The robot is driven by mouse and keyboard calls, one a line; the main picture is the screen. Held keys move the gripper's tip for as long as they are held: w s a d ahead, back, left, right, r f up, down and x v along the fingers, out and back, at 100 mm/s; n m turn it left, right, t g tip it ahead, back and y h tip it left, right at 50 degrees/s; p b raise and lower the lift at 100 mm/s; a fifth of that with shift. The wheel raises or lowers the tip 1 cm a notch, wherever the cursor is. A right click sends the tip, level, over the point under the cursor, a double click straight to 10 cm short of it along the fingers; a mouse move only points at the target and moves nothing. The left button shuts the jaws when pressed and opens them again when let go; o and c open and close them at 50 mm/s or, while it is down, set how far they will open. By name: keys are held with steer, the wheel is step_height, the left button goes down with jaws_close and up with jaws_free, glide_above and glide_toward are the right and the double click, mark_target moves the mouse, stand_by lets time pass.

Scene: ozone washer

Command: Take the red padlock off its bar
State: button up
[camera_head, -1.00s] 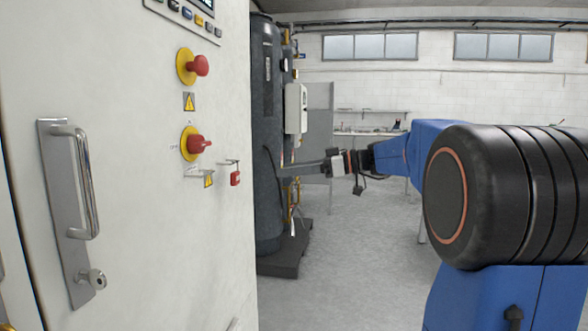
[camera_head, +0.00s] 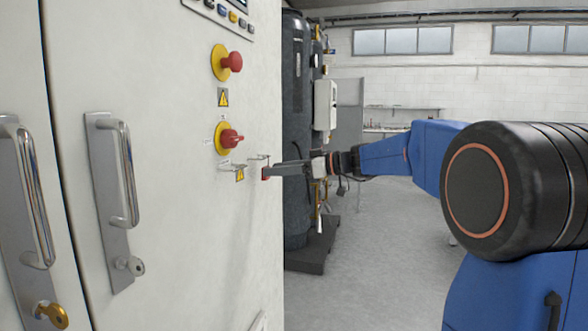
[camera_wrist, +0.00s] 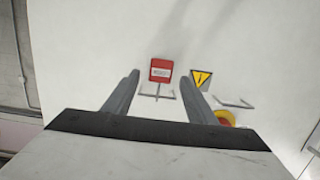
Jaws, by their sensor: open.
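The red padlock (camera_wrist: 161,71) shows in the wrist view with a pale label on its face. It hangs at a thin metal bar (camera_wrist: 157,96) on the white cabinet front. In the head view the padlock (camera_head: 265,174) is partly hidden by my fingers. My gripper (camera_wrist: 160,77) is open, with one finger on each side of the padlock in the picture. In the head view my gripper (camera_head: 272,170) reaches in from the right, with its tips close to the padlock. I cannot tell whether they touch it.
A second, empty bar (camera_wrist: 235,101) sits beside a yellow warning sign (camera_wrist: 201,78). Red knobs on yellow discs (camera_head: 229,138) are above left of the padlock. Door handles (camera_head: 125,175) stick out at the left. A dark tank (camera_head: 297,120) stands behind; open floor lies right.

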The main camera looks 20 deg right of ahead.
steer(key=shift+x, duration=2.15)
steer(key=c, duration=1.2)
